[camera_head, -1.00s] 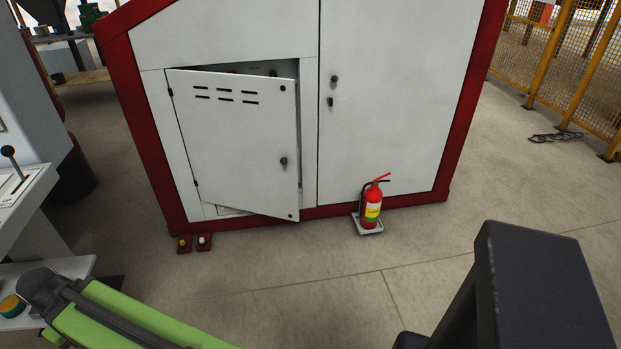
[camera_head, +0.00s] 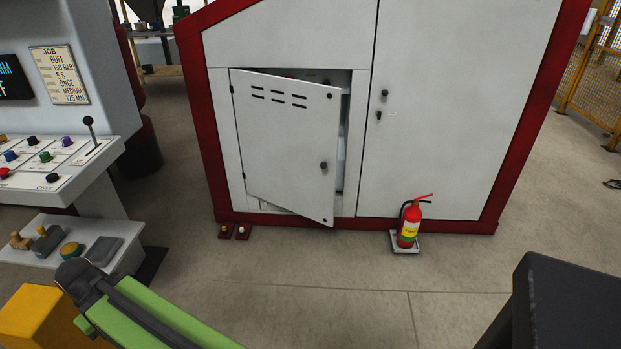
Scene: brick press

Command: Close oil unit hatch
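The oil unit hatch (camera_head: 284,140) is a white door with several dark slots near its top and a round dark knob at its right side. It is hinged at its left edge on the white cabinet with the red frame (camera_head: 205,130). It stands partly open, its right edge swung out, with a dark gap along its top and right side. My gripper is not clearly visible. A green arm link of mine with a dark end crosses the lower left, well in front of the hatch and apart from it.
A red fire extinguisher (camera_head: 408,225) stands on a small plate right of the hatch. Two small red blocks (camera_head: 226,231) lie at the cabinet's lower left. A control console (camera_head: 75,165) stands at left. The floor (camera_head: 330,270) before the hatch is clear. Yellow fencing (camera_head: 590,85) is at right.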

